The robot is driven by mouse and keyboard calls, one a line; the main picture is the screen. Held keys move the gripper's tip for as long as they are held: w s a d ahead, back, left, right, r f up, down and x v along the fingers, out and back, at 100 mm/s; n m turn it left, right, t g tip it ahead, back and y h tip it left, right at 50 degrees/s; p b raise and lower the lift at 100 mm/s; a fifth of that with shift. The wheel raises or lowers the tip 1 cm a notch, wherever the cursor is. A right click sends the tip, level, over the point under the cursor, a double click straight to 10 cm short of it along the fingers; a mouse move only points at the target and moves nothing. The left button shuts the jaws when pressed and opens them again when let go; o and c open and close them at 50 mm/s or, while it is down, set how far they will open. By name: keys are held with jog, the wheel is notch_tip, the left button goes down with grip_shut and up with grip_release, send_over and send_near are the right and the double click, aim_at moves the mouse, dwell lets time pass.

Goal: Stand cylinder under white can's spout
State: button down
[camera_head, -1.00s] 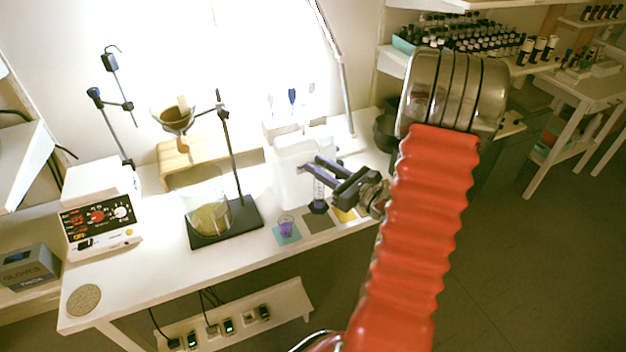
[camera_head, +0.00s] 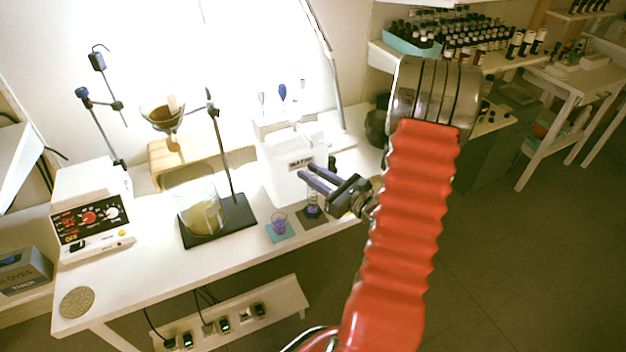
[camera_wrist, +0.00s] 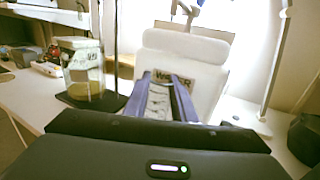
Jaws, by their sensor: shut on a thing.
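The white can (camera_head: 292,168) stands on the white table with a dark-lettered label, and it fills the middle of the wrist view (camera_wrist: 185,62). The fingers partly hide its front, and I cannot make out the spout clearly. My gripper (camera_head: 318,178) is in front of the can, shut on the clear graduated cylinder (camera_head: 313,198). The cylinder looks upright, its dark purple base over a dark grey square mat; I cannot tell whether it touches. In the wrist view the cylinder (camera_wrist: 158,103) shows between the two purple fingers.
A small purple-tinted beaker (camera_head: 279,224) sits on a teal square left of the cylinder. A glass beaker (camera_head: 201,212) stands on a dark stand base (camera_head: 240,214) further left. A hotplate-like instrument (camera_head: 92,215) is at the far left. The table's front edge is close to the cylinder.

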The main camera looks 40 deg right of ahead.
jog(key=shift+w+f, duration=0.2)
jog(key=shift+f, duration=1.15)
jog(key=c, duration=1.5)
grip_release()
jog(key=shift+f, duration=0.1)
jog(key=shift+s+d, duration=0.25)
jog(key=shift+s, duration=1.75)
jog(key=shift+s+d, duration=0.25)
jog(key=shift+s, duration=1.75)
jog(key=shift+s+d, duration=0.25)
jog(key=shift+s, duration=1.75)
